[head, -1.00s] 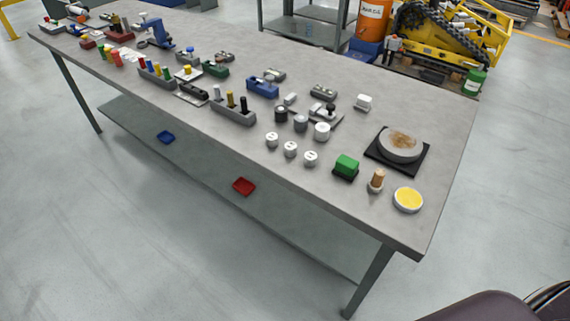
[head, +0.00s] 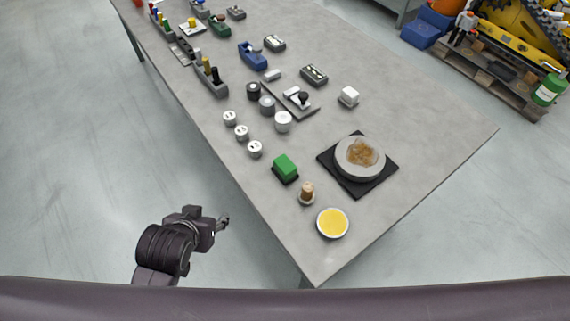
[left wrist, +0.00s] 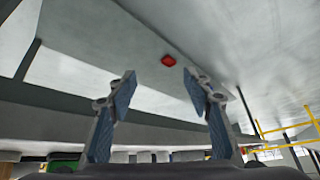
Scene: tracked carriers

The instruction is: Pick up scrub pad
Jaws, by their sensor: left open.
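The scrub pad (head: 285,165) is a green block on a dark base. It sits near the table's front edge, left of a small wooden-topped peg (head: 307,192). My left gripper (head: 224,223) is off the table's front edge, left of and nearer than the pad, touching nothing. In the left wrist view its two fingers (left wrist: 161,92) are spread apart with nothing between them. A green patch at that view's lower left may be the pad; most of it is hidden. My right gripper is not in view.
A round plate with a brown patch on a black square mat (head: 378,185) lies right of the pad. A yellow-filled white dish (head: 333,223) is at the near corner. Several white knobs (head: 241,132) line the front edge. The table's right side is clear.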

